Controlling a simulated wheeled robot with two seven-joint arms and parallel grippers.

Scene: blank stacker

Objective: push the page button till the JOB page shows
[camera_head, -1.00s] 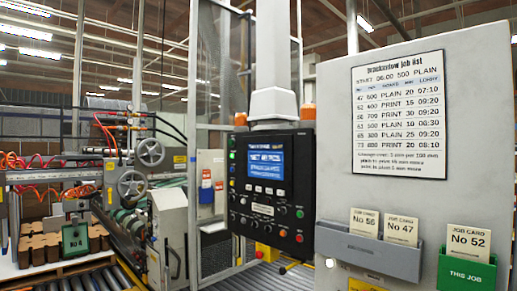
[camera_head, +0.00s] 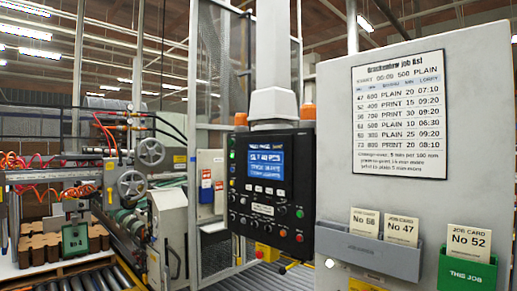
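A black control console (camera_head: 272,192) hangs on a grey column right of the middle. Its blue screen (camera_head: 265,164) is lit with pale lines of text, too blurred to read, so I cannot tell which page it shows. A row of small buttons (camera_head: 264,189) sits just under the screen, with a row of knobs (camera_head: 262,208) below it. Coloured buttons run down both sides, including a red button (camera_head: 299,238). I cannot tell which one is the page button. Neither of my grippers is in view.
A grey cabinet (camera_head: 480,120) at the right carries a job list (camera_head: 400,115). A grey card holder (camera_head: 370,252) holds two job cards; a green holder (camera_head: 467,274) holds card No 52 (camera_head: 468,242). Rollers (camera_head: 100,280) and brown stacks (camera_head: 38,248) are at lower left.

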